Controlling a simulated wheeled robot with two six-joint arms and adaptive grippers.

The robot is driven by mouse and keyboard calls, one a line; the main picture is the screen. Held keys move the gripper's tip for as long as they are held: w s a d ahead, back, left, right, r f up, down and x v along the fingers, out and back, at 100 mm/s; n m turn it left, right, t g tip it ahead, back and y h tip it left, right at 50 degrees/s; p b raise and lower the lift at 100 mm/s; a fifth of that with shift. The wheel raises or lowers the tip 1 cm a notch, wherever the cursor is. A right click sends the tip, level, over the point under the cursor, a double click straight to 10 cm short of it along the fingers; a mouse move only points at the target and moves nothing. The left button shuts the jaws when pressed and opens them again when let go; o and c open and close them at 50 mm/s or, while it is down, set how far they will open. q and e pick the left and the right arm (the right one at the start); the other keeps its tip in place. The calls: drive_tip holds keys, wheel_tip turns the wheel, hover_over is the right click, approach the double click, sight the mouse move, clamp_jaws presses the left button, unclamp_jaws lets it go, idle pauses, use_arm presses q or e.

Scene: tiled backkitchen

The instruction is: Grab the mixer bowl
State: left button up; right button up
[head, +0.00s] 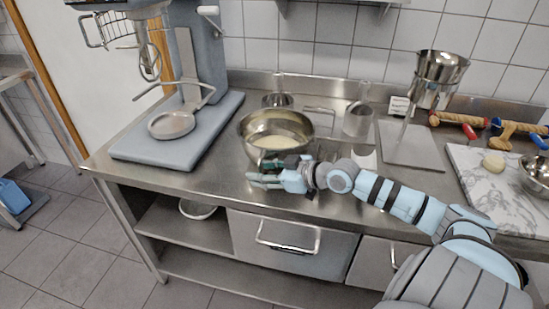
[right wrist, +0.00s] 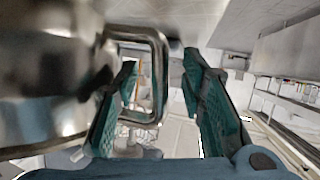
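The mixer bowl (head: 252,139) is a shiny steel bowl with pale contents, standing upright on the steel counter. A handle (head: 321,110) sticks out at its back right. My right gripper (head: 262,174) is at the front of the bowl, low over the counter's front edge. In the right wrist view the bowl wall (right wrist: 45,75) fills the left, with a squarish loop handle (right wrist: 159,85) beside it. The right gripper's two green-padded fingers (right wrist: 160,64) are apart, with the handle's outer bar showing between them. I cannot tell whether they touch it. My left gripper is out of view.
The blue-grey stand mixer (head: 190,130) stands to the left with an empty bowl support. A steel container on a stand (head: 436,80), a clear jug (head: 357,118) and a marble board (head: 500,185) are to the right.

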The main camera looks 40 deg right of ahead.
drive_tip(key=shift+w+a+f, duration=0.1)
drive_tip(key=shift+w+a, duration=0.05)
drive_tip(key=shift+w, duration=0.25)
drive_tip(key=shift+s, duration=0.1)
clamp_jaws()
drive_tip(key=shift+r, duration=0.2)
